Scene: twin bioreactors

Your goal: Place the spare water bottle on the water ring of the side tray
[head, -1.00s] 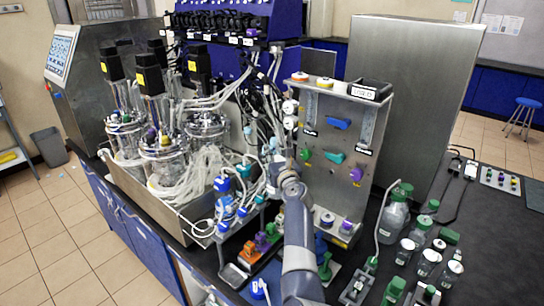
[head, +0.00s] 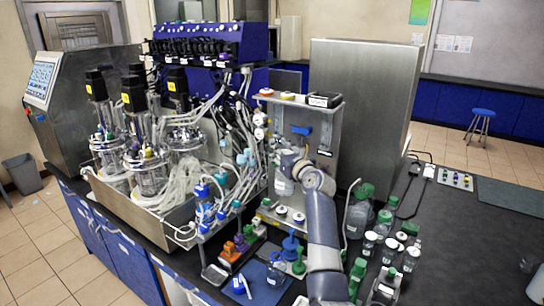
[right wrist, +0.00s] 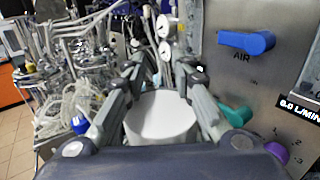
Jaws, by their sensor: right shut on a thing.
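My right gripper (head: 288,163) is raised in front of the steel valve panel. It is shut on a bottle (head: 283,184), which looks pale and translucent in the head view. In the right wrist view a broad white top (right wrist: 160,117) sits between my fingers (right wrist: 160,90). I cannot tell from its look whether this is the spare water bottle. A side tray (head: 222,226) with blue-capped bottles (head: 205,200) stands lower left of my gripper. I cannot make out which ring is the water ring. My left gripper is not in view.
The valve panel (head: 327,172) stands close behind the held bottle; its blue AIR handle (right wrist: 247,42) shows in the wrist view. Glass vessels (head: 147,168) and loose tubing lie left. Green-capped bottles (head: 359,212) crowd the bench right of my arm. Open bench (head: 465,230) lies far right.

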